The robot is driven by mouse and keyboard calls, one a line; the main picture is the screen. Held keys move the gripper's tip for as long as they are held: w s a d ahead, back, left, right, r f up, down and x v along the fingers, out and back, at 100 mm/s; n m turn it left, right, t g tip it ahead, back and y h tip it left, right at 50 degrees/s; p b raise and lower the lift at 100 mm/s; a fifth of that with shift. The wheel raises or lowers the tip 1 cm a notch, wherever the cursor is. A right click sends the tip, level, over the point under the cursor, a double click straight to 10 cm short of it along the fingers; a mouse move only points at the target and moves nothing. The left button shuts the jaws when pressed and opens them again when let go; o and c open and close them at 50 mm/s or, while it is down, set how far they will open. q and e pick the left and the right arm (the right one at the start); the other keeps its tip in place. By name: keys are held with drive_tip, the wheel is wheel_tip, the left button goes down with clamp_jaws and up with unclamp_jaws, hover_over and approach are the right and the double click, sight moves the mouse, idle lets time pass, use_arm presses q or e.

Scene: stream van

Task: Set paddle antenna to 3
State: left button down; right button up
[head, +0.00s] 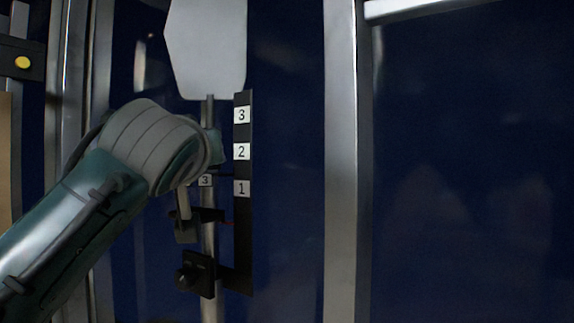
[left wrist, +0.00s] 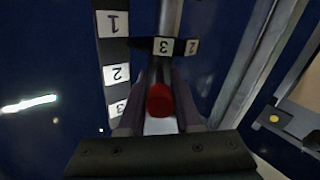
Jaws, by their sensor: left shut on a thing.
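The paddle antenna is a white panel (head: 207,50) on an upright metal pole (head: 209,245) in the head view. Beside the pole stands a black scale strip (head: 243,205) with labels 3, 2 and 1 from top to bottom. A dark collar (left wrist: 163,46) with labels 3 and 2 sits around the pole in the left wrist view, where things look upside down. My left gripper (left wrist: 160,88) is shut on a red-ended handle (left wrist: 160,101) in front of the pole. In the head view my left wrist hides this grip. My right gripper is not in view.
A black clamp with a knob (head: 195,277) is low on the pole. A metal upright (head: 341,160) stands to the right, with dark blue panel beyond. A dark bracket with a yellow button (head: 22,62) is at the far left.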

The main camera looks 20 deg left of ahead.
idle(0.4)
use_arm(q)
drive_tip(key=c, duration=0.6)
unclamp_jaws()
drive_tip(key=shift+d, duration=0.1)
drive_tip(key=shift+s+d+f+b, duration=0.1)
drive_tip(key=shift+s+d+b, duration=0.05)
drive_tip(key=shift+s+b, duration=0.15)
drive_tip(key=b+v, duration=0.4)
drive_tip(key=v, duration=0.5)
drive_tip(key=shift+b, duration=0.3)
